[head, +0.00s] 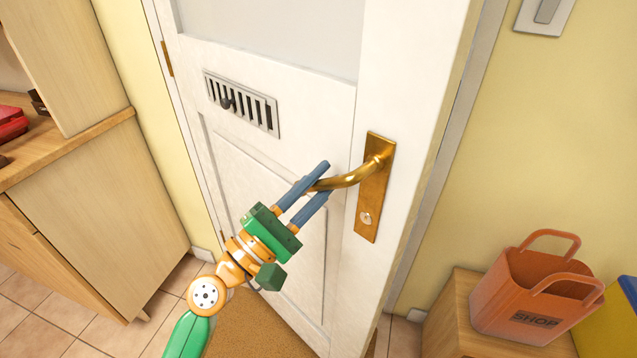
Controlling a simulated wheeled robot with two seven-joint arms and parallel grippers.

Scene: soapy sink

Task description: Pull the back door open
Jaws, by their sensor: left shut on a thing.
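The white back door (418,100) fills the middle of the head view. It has a glazed upper part and a slotted vent (241,101). Its brass lever handle (348,179) sits on a brass plate (371,205) near the door's right edge, with the lever sloping down to the left. My left gripper (321,182) comes up from below and is shut on the free end of the lever, one blue finger on each side. A strip of the door's right edge shows beside the grey frame; I cannot tell whether the door is ajar. My right gripper is not in view.
A wooden cabinet (105,215) with a counter stands at the left. At the lower right, an orange shop bag (520,300) stands on a low wooden box (452,318) near the frame. A brown mat (255,330) lies on the tiles before the door. A switch (543,14) is on the wall.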

